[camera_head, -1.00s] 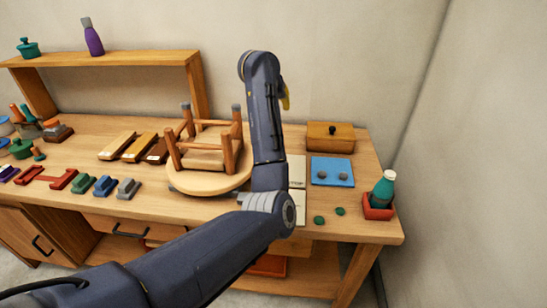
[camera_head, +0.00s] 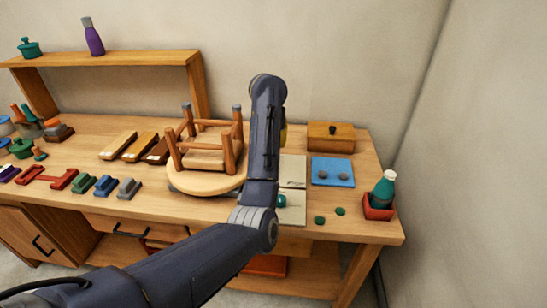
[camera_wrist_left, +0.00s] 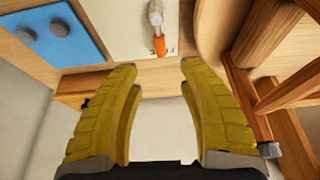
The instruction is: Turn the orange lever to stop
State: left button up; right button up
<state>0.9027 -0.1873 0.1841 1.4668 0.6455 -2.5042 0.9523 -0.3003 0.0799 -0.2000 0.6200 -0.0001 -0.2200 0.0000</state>
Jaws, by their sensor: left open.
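The orange lever tip (camera_wrist_left: 159,46) shows at the top middle of the left wrist view, on a pale shaft (camera_wrist_left: 155,12) over a cream panel (camera_wrist_left: 115,30). My left gripper (camera_wrist_left: 160,70) is open, its two yellow fingers apart. The lever tip lies in line with the gap, just beyond the fingertips, and nothing is held. In the head view the cream panel (camera_head: 293,170) is partly behind my left arm, which hides the lever. Only a yellow sliver of the left gripper shows there. My right gripper is not in view.
An upturned wooden stool (camera_head: 205,155) stands close left of my arm. A blue mat with two grey knobs (camera_head: 332,180) and a wooden box (camera_head: 331,136) are to the right. A green bottle in a red tray (camera_head: 378,212) stands at the bench's right end.

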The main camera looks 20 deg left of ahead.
pick_arm(q)
jog(key=x, duration=1.2)
grip_shut()
dwell(0.4)
